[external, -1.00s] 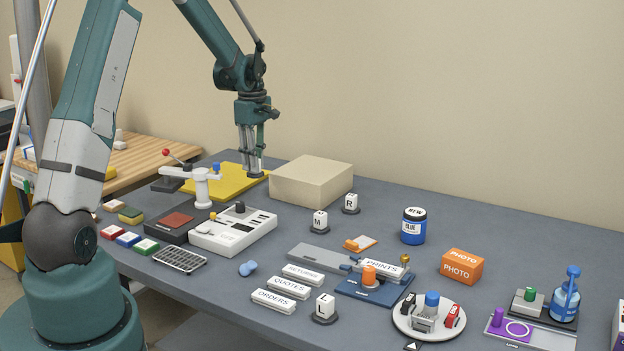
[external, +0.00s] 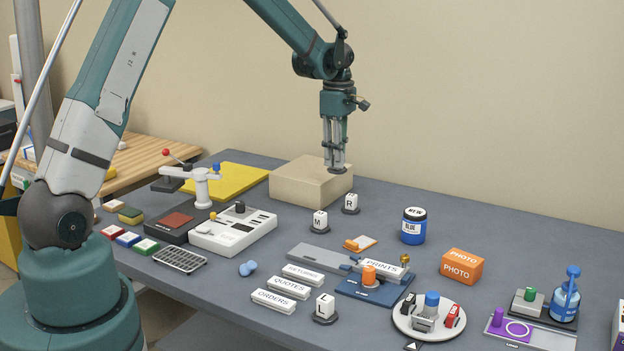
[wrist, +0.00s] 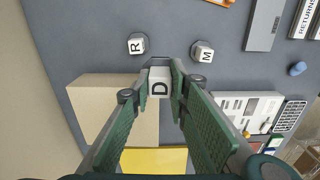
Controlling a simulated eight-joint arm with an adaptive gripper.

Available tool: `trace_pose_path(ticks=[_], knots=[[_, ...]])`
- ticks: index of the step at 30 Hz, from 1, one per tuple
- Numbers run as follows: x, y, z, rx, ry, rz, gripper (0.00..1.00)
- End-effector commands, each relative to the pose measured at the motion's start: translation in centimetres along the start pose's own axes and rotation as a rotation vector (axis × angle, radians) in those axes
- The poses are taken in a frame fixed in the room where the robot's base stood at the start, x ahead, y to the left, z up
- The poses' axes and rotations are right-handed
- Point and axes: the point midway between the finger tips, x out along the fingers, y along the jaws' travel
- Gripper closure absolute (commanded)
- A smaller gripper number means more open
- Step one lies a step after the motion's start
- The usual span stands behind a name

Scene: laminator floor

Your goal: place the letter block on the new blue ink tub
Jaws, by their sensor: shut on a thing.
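My gripper (external: 336,163) is shut on a white letter block marked D, which shows between the fingers in the wrist view (wrist: 159,84). In the external view the gripper hangs in front of the beige box, with a dark disc at the fingertips; the letter is not readable there.
Letter blocks M (external: 320,222) and R (external: 350,203) stand between the beige box (external: 311,184) and the tub. Bare table lies behind the tub. The round caddy (external: 429,318) is nearer the front.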

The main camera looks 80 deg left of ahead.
Motion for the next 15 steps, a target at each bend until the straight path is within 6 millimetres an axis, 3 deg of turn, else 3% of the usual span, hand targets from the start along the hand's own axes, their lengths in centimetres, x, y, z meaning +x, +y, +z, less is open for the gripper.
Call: trace_pose_path(ticks=[1, 15], knots=[[-0.5, 0.1, 1.8, 0.004, 0.0, 0.0, 1.0], [-2.9, -0.1, 16.2, -0.013, 0.0, 0.0, 1.0]])
